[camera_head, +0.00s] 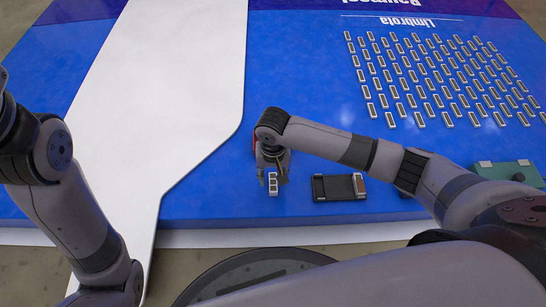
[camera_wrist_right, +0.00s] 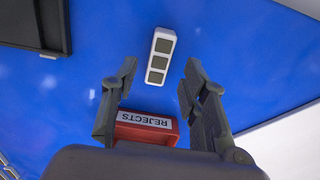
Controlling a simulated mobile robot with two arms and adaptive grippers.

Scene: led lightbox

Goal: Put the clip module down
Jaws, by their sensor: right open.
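The clip module (camera_head: 273,188) is a small white block with three dark square windows. It lies on the blue surface near the front edge, and shows in the right wrist view (camera_wrist_right: 160,57) just beyond the fingertips. My right gripper (camera_head: 273,176) is over the module's far end in the head view. In the right wrist view the right gripper (camera_wrist_right: 159,78) has its fingers spread apart, with nothing held between them. My left arm shows at the left of the head view, but its gripper is out of view.
A red box marked REJECTS (camera_wrist_right: 147,128) stands close to my right gripper. A dark tray (camera_head: 325,188) lies right of the module. A green fixture (camera_head: 508,173) is farther right. Several rows of small modules (camera_head: 430,80) lie at the back. A wide white panel (camera_head: 160,90) covers the left.

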